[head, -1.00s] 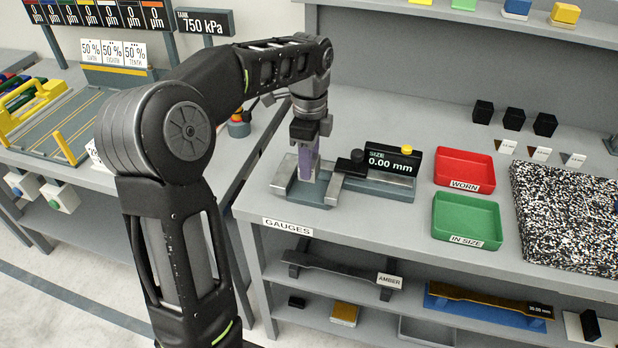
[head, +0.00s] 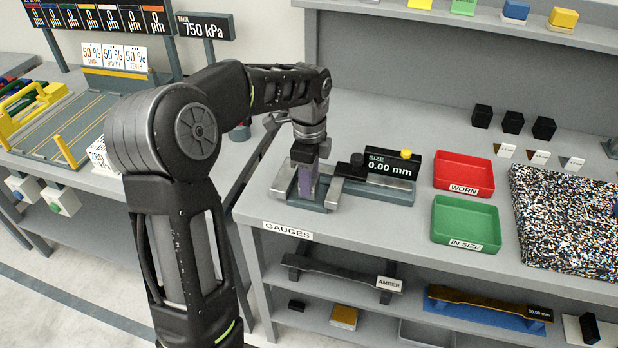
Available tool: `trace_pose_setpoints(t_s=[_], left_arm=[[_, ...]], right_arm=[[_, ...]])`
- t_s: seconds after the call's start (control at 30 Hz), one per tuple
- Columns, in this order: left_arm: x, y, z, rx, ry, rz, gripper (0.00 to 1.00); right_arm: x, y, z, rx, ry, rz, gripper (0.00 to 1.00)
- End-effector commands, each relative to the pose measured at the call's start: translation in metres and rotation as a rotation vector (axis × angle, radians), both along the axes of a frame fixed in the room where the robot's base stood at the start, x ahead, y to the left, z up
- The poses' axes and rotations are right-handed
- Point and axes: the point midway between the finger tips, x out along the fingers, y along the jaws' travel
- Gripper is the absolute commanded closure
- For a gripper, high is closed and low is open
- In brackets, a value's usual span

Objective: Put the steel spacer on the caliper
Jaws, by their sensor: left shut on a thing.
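The caliper (head: 383,192) lies at the left front of the grey bench, with a fixed jaw at its left, a sliding jaw and a black display reading 0.00 mm. My left gripper (head: 306,166) points down over the gap between the jaws. It is shut on an upright purplish-grey block (head: 307,186), which looks like the steel spacer. The block's lower end is down between the jaws, close to the caliper's base; I cannot tell if it touches. My gripper hides the block's top. My right gripper is not in view.
A red WORN tray (head: 463,187) and a green IN SIZE tray (head: 466,241) stand right of the caliper. A speckled mat (head: 570,220) lies further right, with several black cubes behind. Below is a shelf with an AMBER-labelled bar (head: 335,272). The bench behind the caliper is clear.

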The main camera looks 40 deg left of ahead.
Motion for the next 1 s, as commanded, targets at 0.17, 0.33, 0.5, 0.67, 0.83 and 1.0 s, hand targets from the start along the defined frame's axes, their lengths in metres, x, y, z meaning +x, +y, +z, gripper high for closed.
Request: trace_pose_setpoints(t_s=[0.17,0.33,0.5,0.67,0.83,1.0], left_arm=[[0.0,0.0,-0.003,0.0,0.0,0.0,0.57],[0.0,0.0,-0.003,0.0,0.0,0.0,0.43],[0.0,0.0,-0.003,0.0,0.0,0.0,0.37],[0.0,0.0,-0.002,0.0,0.0,0.0,0.37],[0.001,0.0,0.008,0.001,-0.002,0.0,0.37],[0.001,0.0,0.033,0.0,-0.004,0.0,0.37]], right_arm=[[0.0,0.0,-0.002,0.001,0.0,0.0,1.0],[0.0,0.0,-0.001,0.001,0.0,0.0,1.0],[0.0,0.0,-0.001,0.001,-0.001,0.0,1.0],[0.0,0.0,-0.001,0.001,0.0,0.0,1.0],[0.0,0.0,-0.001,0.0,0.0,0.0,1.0],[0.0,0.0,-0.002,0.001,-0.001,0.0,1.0]])
